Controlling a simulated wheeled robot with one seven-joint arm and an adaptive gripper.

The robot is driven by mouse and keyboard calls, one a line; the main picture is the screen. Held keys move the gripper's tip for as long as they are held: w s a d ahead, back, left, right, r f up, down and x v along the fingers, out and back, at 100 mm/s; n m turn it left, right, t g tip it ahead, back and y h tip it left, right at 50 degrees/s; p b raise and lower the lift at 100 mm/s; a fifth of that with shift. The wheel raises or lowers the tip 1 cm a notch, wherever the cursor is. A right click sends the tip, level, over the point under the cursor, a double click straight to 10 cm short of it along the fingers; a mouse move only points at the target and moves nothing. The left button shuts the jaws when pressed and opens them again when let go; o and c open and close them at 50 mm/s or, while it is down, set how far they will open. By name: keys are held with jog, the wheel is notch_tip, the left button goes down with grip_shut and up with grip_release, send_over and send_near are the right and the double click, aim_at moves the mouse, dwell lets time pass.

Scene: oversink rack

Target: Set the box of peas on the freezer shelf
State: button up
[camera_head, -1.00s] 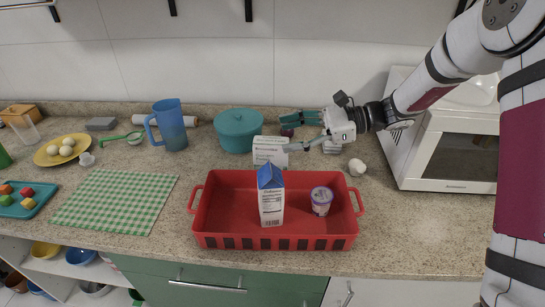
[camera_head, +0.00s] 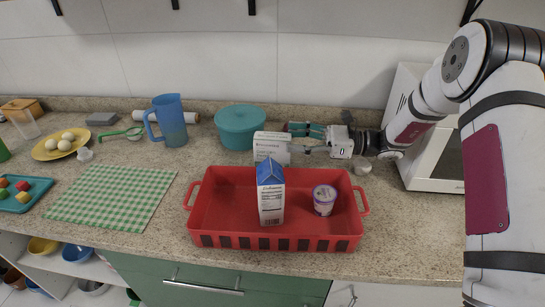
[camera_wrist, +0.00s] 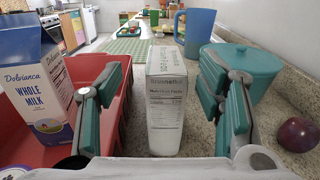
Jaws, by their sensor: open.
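A white carton (camera_head: 272,146) stands upright on the counter behind the red tray. My gripper (camera_head: 291,140) is level and points left at the carton. In the wrist view its open green fingers (camera_wrist: 165,85) lie on either side of the carton, with gaps at both sides. No freezer shelf is in view.
The red tray (camera_head: 215,240) holds a milk carton (camera_head: 270,192) and a yogurt cup (camera_head: 324,200), close beside my gripper. A teal pot (camera_head: 240,127) stands behind the carton. A dark red onion or plum (camera_wrist: 297,134) lies right in the wrist view. A green checked cloth (camera_head: 115,195) lies left.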

aim_at(273, 136)
jog(key=a, duration=0.6)
jog(key=shift+w+a+f+p, duration=0.2)
jog(key=shift+w+f+p, duration=0.05)
jog(key=shift+w+p, duration=0.15)
grip_shut()
